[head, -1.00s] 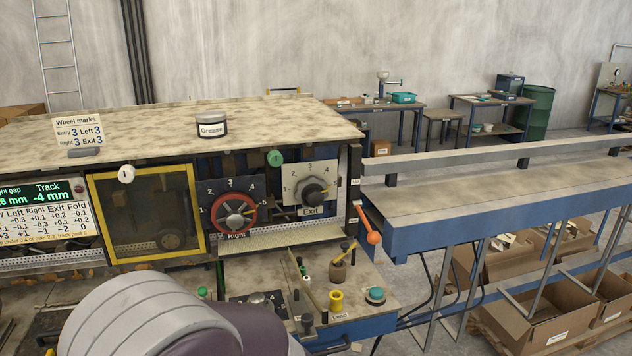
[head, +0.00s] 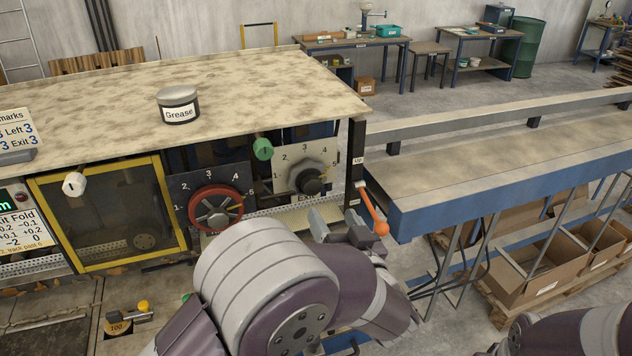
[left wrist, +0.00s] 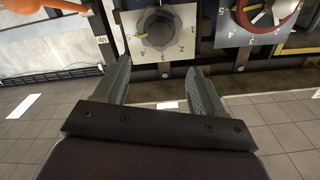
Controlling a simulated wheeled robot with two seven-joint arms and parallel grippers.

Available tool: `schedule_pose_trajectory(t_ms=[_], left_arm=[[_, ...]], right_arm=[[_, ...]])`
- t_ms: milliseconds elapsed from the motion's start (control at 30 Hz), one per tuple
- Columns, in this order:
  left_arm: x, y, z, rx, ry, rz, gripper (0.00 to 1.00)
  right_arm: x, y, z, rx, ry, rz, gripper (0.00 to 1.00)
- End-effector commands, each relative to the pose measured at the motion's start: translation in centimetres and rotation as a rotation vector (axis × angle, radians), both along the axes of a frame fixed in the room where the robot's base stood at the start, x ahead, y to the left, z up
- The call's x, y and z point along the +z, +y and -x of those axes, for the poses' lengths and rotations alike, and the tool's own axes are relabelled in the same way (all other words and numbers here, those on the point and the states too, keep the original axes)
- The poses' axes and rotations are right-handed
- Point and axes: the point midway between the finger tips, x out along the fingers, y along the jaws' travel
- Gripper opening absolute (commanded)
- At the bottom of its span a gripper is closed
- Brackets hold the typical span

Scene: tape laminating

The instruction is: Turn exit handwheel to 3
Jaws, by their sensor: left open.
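The exit handwheel (head: 312,181) is a dark round knob on a light grey dial plate numbered 1 to 5, on the machine's front. In the left wrist view the exit handwheel (left wrist: 160,27) appears upside down at the top. My left gripper (head: 342,228) is below and slightly right of the dial in the head view. In the left wrist view its fingers (left wrist: 158,80) are apart and empty, short of the knob. My right gripper is out of view.
The red-rimmed right handwheel (head: 216,208) is left of the exit dial. An orange-ended lever (head: 374,212) is close right of my left gripper. A green knob (head: 263,149) hangs above. The grease tin (head: 178,105) stands on the machine top. A conveyor (head: 500,165) extends right.

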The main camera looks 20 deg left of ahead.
Motion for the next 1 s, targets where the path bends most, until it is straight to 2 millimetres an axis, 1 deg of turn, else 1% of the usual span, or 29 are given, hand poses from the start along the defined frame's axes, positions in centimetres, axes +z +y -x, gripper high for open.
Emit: schedule_pose_trajectory(t_ms=[33, 200, 300, 400, 567, 833, 867, 900, 967, 1000], left_arm=[[0.6, 0.9, -1.1, 0.007, 0.001, 0.0, 0.7], [0.6, 3.4, -4.8, 0.005, 0.002, 0.002, 0.7], [0.5, 4.5, -6.4, 0.003, 0.002, 0.003, 0.7], [0.4, 5.2, -7.5, 0.002, 0.0, 0.003, 0.7], [0.2, 5.7, -8.3, -0.001, 0.0, 0.004, 0.7], [0.1, 5.7, -8.4, -0.002, 0.0, 0.005, 0.7], [0.1, 5.7, -8.4, -0.002, 0.0, 0.005, 0.6], [0.1, 5.7, -8.4, -0.003, -0.001, 0.004, 0.47], [0.1, 5.7, -8.4, -0.003, -0.001, 0.004, 0.27], [0.1, 5.7, -8.4, -0.003, -0.001, 0.004, 0.14]], right_arm=[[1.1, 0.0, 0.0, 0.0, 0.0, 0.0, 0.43], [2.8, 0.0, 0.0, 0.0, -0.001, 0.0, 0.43], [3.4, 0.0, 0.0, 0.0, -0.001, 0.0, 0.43], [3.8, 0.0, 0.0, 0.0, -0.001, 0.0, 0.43], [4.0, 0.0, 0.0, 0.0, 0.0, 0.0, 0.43], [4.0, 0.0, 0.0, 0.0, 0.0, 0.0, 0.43], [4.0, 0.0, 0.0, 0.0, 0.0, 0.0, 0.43], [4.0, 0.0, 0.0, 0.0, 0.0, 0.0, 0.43], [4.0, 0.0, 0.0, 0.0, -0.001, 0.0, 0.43], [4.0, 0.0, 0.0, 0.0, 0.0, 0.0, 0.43]])
